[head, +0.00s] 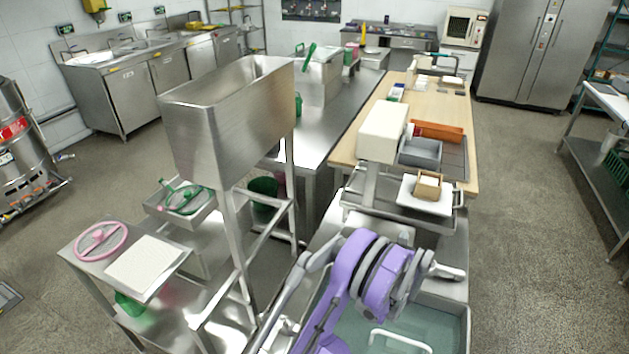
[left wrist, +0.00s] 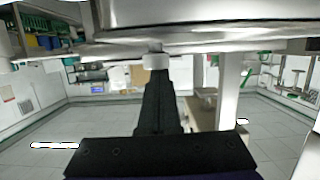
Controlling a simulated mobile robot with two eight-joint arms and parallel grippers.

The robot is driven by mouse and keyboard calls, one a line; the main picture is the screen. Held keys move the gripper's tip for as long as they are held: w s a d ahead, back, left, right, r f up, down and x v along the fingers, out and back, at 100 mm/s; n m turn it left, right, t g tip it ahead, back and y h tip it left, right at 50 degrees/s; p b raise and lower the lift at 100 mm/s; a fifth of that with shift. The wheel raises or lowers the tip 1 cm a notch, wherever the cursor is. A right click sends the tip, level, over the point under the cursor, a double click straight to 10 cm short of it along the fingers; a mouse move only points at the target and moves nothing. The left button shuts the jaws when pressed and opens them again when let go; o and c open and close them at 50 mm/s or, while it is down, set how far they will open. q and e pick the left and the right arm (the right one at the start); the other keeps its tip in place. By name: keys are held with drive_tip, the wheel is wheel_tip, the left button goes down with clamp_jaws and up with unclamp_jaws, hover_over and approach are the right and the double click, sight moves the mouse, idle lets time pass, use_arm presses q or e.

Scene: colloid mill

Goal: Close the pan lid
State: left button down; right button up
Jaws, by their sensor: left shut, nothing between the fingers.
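I cannot pick out a pan lid with certainty in either view. A deep steel vessel (head: 200,128) with an open top stands on a tall frame left of centre in the head view. In the left wrist view, a broad steel body with a rounded edge (left wrist: 215,18) fills the top of the picture. My left gripper (left wrist: 157,60) is shut and empty, with its tip just below that edge; I cannot tell whether they touch. In the head view my purple arm covers the lower middle, and the fingers are not clear. My right gripper does not show.
A green handwheel (head: 184,200) is beside the vessel's frame. A wooden table (head: 380,101) holds boxes and trays. The floor at right (head: 535,200) is clear.

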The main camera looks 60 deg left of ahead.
use_arm(q)
wheel_tip(320, 180, up, 5)
drive_tip(key=shift+w+p, duration=0.1)
drive_tip(key=shift+p, duration=0.85)
drive_tip(key=f+v, duration=0.1)
drive_tip(key=v, duration=0.8)
drive_tip(key=shift+s+d, duration=0.2)
drive_tip(key=shift+s, duration=0.35)
drive_tip(key=shift+r, duration=0.15)
